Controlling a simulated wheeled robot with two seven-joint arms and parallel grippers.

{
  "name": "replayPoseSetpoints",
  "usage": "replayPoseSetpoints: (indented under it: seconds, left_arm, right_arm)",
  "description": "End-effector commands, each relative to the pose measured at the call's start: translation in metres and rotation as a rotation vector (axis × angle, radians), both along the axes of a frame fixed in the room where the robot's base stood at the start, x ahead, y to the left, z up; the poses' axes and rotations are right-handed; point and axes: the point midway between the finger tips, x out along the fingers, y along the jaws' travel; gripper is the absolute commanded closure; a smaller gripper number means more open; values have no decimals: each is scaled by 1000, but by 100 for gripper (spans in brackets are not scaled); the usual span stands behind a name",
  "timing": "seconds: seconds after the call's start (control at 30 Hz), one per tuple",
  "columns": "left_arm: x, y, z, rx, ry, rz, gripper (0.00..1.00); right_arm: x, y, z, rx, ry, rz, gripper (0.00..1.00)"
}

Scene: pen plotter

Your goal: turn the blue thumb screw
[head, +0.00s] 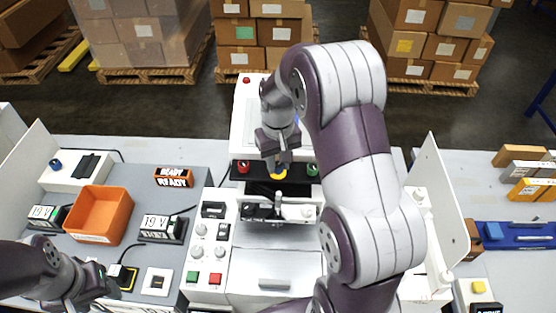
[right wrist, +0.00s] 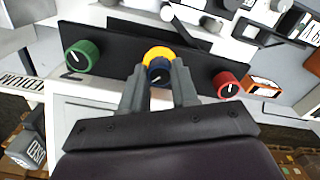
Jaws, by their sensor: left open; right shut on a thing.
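The blue thumb screw (right wrist: 158,73) shows in the right wrist view as a dark blue knob with a white mark, in front of a yellow ring (right wrist: 157,54). A green knob (right wrist: 82,56) and a red knob (right wrist: 227,84) sit on either side on the same black bar (right wrist: 118,50). My right gripper (right wrist: 160,80) is shut on the blue screw, one finger on each side. In the head view, my right gripper (head: 279,165) hides the blue screw and points down at the bar over the yellow ring (head: 279,174). My left gripper (head: 110,281) is open and empty at the lower left.
A panel with green and red buttons (head: 204,278) lies left of the machine's front. A blue tray (head: 520,235) sits at the right. My right arm covers much of the machine's right side.

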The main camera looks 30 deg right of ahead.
Motion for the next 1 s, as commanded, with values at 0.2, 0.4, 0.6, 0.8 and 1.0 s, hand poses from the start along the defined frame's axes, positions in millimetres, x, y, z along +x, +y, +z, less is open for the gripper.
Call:
replayPoseSetpoints:
  seconds: [0.2,0.4,0.6,0.8,1.0]
  left_arm:
    - [0,0,2,0,0,0,45]
    - [0,0,5,0,0,0,45]
    - [0,0,8,0,0,0,45]
    - [0,0,11,0,0,0,45]
    - [0,0,14,0,0,0,45]
  right_arm:
    - [0,0,1,0,0,-48,100]
    - [1,0,1,0,-1,-172,100]
    - [1,0,2,0,-2,-354,100]
    - [1,0,2,-1,-3,-544,100]
    - [1,-1,2,0,-3,-734,100]
